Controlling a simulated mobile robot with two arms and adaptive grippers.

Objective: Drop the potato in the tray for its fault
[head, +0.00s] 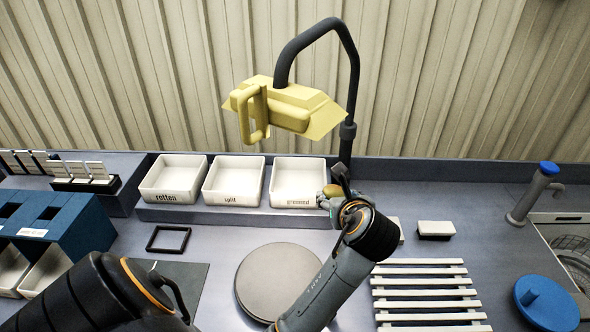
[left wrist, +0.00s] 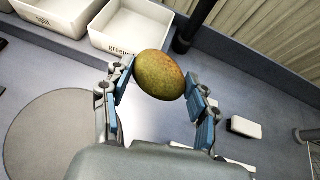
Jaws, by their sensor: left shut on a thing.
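The potato (left wrist: 160,75) is oval and yellow-brown with a greenish, speckled skin in the left wrist view. My left gripper (left wrist: 160,88) is shut on it, with a blue-padded finger on each side. In the head view the potato (head: 331,190) and my left gripper (head: 336,197) are at the front right corner of the white tray labelled "greened" (head: 298,203). The "split" tray (head: 232,200) is to its left and the "rotten" tray (head: 171,198) is farthest left. All three look empty. My right gripper is not in view.
A yellow lamp head (head: 285,105) hangs from a dark curved post (head: 350,90) behind the trays. A round grey disc (head: 279,282) and a white slatted rack (head: 424,292) lie in front. A small white block (head: 436,228) sits to the right. A blue rack (head: 65,235) stands left.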

